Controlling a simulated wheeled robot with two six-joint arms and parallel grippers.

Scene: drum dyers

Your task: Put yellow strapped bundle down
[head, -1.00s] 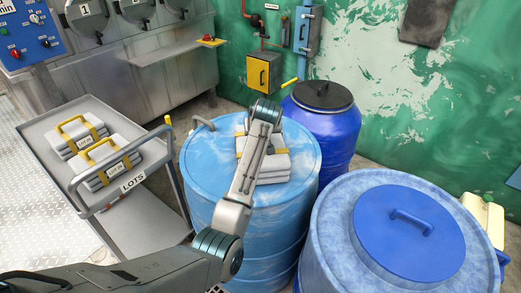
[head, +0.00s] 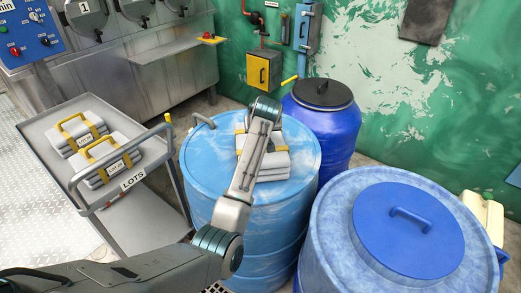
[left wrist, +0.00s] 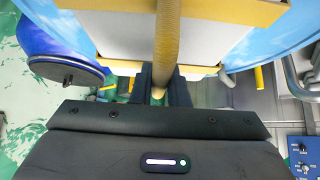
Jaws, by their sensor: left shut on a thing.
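The yellow strapped bundle (head: 276,163) is a stack of grey folded cloth with yellow straps. It is over the top of the light blue drum (head: 212,160), partly hidden behind my left arm. I cannot tell whether its underside touches the drum. In the left wrist view, the bundle (left wrist: 120,35) fills the top middle, with its yellow handle running between the fingers. My left gripper (left wrist: 163,88) is shut on that handle; the arm hides it in the head view. My right gripper is not in view.
A grey cart (head: 145,215) marked LOTS carries two similar bundles (head: 80,132) at the left. A dark blue drum (head: 338,128) with a black lid stands behind the light blue drum. A larger blue drum (head: 330,220) with a handled lid stands at the right front.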

